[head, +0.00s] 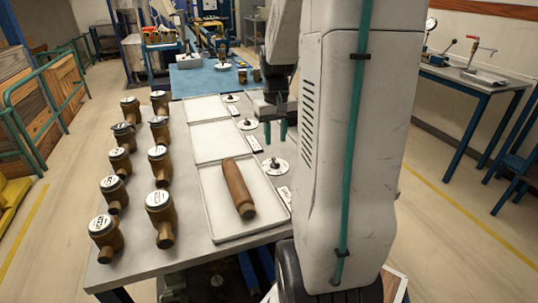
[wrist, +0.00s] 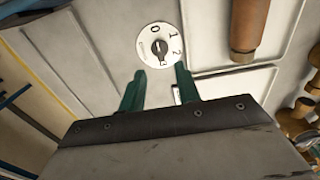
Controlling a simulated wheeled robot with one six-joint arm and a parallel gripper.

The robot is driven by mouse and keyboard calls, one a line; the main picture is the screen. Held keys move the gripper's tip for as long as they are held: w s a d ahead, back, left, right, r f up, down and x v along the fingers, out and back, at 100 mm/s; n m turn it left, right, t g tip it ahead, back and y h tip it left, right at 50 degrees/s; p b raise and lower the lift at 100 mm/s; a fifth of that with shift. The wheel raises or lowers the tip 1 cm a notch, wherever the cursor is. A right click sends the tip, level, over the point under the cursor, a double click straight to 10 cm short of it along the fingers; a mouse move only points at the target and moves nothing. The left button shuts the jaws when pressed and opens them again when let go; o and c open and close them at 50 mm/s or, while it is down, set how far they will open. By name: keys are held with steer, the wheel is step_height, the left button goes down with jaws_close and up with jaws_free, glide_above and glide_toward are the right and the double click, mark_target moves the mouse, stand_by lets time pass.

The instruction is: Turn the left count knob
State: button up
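Three round white dials with dark knobs stand in a row along the right side of the table in the head view: a near one (head: 275,165), a middle one (head: 247,124) and a far one (head: 231,97). My gripper (head: 275,130) hangs above the table by this row, fingers down. In the wrist view my gripper (wrist: 160,72) is open and empty, its green fingers apart. One dial knob (wrist: 158,47) lies just beyond the fingertips, roughly centred between them, with 0, 1 and 2 readable. I see no contact with it.
A brown cylinder (head: 238,188) lies in the near white tray (head: 219,230); it also shows in the wrist view (wrist: 249,30). Two empty trays (head: 213,143) (head: 206,110) lie behind. Several brass meters (head: 105,238) stand at the table's left.

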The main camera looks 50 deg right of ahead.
mark_target(275, 160)
step_height(275, 160, down, 8)
steer(key=shift+r, duration=0.2)
jaws_close()
